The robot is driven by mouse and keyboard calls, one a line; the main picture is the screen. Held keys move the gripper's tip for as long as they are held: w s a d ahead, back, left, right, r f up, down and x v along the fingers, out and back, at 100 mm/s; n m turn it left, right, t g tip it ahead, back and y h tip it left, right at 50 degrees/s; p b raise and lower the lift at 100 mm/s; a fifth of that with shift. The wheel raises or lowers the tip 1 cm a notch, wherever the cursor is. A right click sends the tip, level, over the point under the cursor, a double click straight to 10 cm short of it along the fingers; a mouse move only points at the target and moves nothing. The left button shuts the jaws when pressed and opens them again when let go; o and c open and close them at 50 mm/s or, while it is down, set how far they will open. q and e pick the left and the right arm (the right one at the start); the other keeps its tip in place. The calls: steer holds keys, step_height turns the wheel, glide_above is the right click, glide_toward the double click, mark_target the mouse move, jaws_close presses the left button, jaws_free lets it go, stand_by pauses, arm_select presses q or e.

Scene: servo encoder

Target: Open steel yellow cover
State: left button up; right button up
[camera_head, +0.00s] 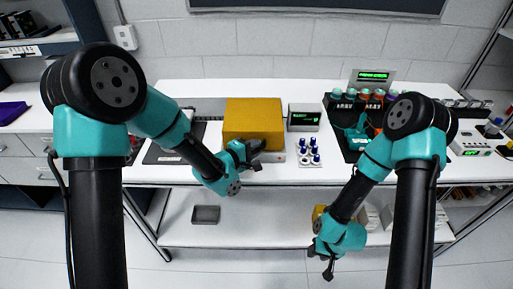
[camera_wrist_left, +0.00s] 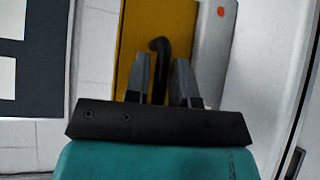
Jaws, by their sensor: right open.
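The yellow cover (camera_head: 253,118) is a box-shaped lid on the white bench, and it looks shut. In the left wrist view its yellow face (camera_wrist_left: 130,30) fills the upper middle, with a dark curved handle (camera_wrist_left: 160,50) on it. My left gripper (camera_head: 254,152) is at the cover's lower front edge. In the left wrist view the left gripper (camera_wrist_left: 161,72) has its fingers apart, one on each side of the handle, with a gap visible on both sides. My right gripper (camera_head: 328,266) is open and empty, low in front of the bench.
A rack of blue-capped vials (camera_head: 309,150) and a small display box (camera_head: 304,117) stand right of the cover. A black tube holder (camera_head: 345,110) is further right. A dark tray (camera_head: 206,214) lies on the lower shelf.

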arm_select(q)
steer(key=shift+c, duration=0.2)
jaws_close()
steer(key=shift+r, duration=0.1)
